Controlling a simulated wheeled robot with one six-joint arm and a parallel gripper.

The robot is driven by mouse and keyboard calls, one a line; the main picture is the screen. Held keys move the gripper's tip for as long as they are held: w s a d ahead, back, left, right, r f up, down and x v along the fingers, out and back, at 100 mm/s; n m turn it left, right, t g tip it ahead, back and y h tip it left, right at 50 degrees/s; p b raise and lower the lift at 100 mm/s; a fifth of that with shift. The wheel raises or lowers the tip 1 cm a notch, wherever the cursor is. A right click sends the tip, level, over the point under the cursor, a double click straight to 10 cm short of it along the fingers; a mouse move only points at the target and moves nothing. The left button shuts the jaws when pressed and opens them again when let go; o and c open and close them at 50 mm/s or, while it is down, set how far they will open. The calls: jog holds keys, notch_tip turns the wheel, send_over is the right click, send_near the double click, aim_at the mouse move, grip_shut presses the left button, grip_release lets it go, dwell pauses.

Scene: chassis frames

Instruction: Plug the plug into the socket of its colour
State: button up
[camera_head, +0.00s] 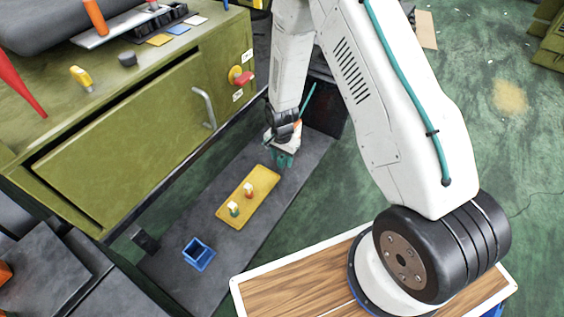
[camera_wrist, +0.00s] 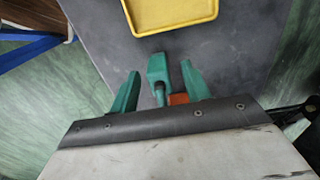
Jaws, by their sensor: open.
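My gripper (camera_head: 284,160) is open beyond the tray's far right end, pointing down, apart from both pieces. In the wrist view its teal fingers spread apart, with a teal piece (camera_wrist: 157,68) and an orange block (camera_wrist: 178,98) between them; I cannot tell whether these belong to the gripper. A black block (camera_head: 160,22) on the green cabinet has yellow, blue and white squares before it; socket openings are too small to make out.
The yellow tray (camera_head: 222,213) lies on a dark grey mat (camera_head: 172,268); its edge tops the wrist view (camera_wrist: 170,30). A blue open box (camera_head: 198,254) stands nearer. The green cabinet (camera_head: 120,140) has a protruding handle (camera_head: 204,108) and a red knob (camera_head: 241,77) facing the mat.

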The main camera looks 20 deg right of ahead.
grip_shut()
jog(key=shift+r, duration=0.1)
